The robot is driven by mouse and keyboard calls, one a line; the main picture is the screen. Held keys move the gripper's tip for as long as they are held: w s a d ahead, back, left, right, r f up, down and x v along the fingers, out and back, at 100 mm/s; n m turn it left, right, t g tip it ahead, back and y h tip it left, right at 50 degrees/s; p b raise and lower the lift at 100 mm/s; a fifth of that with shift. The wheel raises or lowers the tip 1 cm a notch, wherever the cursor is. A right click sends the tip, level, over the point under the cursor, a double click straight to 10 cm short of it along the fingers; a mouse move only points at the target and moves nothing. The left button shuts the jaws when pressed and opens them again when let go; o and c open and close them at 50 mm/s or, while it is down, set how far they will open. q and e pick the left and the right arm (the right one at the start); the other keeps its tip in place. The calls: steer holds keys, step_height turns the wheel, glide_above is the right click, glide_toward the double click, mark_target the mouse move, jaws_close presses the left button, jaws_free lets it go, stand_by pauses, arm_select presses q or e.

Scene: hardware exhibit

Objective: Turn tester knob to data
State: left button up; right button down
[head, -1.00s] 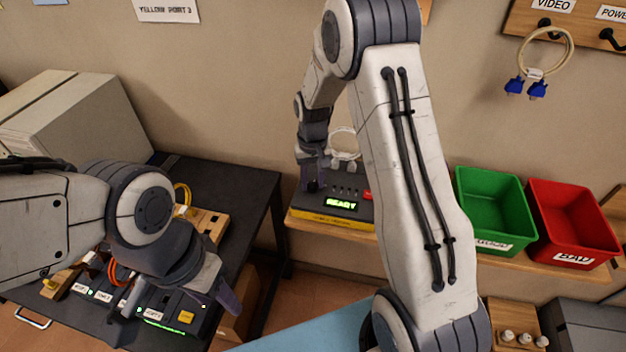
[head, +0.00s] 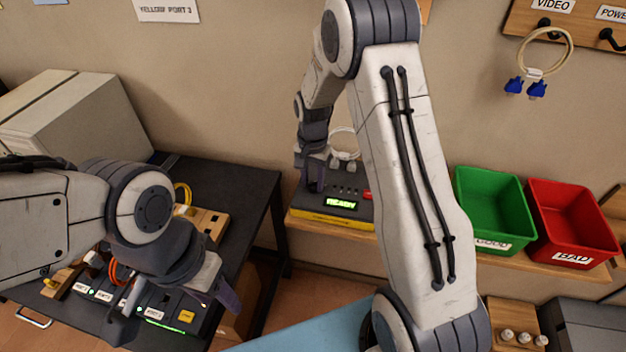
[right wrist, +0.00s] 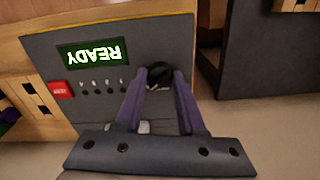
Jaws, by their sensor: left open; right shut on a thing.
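The tester (head: 350,215) is a dark panel with a yellow front edge on the wall shelf. Its green display (head: 341,203) reads READY; in the right wrist view the display (right wrist: 92,53) appears upside down. My right gripper (head: 312,188) reaches down to the tester's left end. In the right wrist view its fingers (right wrist: 160,78) are shut on the round black knob (right wrist: 158,73). The knob's pointer and any labels around it are hidden or too small to read. My left gripper (head: 180,308) is open over the dark table at left, away from the tester.
A red button (head: 367,194) and small switches are on the tester. Green (head: 490,207) and red (head: 572,222) bins stand right of it, beyond my right arm. A port box (head: 185,316) lies under my left gripper. A cable with blue plugs (head: 526,88) hangs on the wall.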

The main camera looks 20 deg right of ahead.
mark_target(312, 182)
stand_by(0.4)
steer(key=c, duration=0.5)
jaws_free()
step_height(312, 182, up, 11)
steer(key=shift+f+b, duration=0.2)
steer(key=shift+b, duration=0.75)
steer(key=shift+a, duration=0.1)
steer(key=s+a+r+n, duration=0.35)
steer(key=s+a, duration=0.25)
steer(key=a, duration=0.2)
steer(key=s+a+n, duration=0.2)
steer(key=s+n, duration=0.2)
steer(key=s, duration=0.4)
steer(key=s+a+n, duration=0.3)
steer(key=s+n, duration=0.1)
steer(key=s, duration=0.3)
steer(key=s+a+f+n+y, duration=0.1)
steer(key=s+n, duration=0.3)
steer(key=s, duration=0.4)
steer(key=shift+s+a+n, duration=0.3)
steer(key=shift+a+n, duration=0.05)
steer(key=shift+a, duration=0.55)
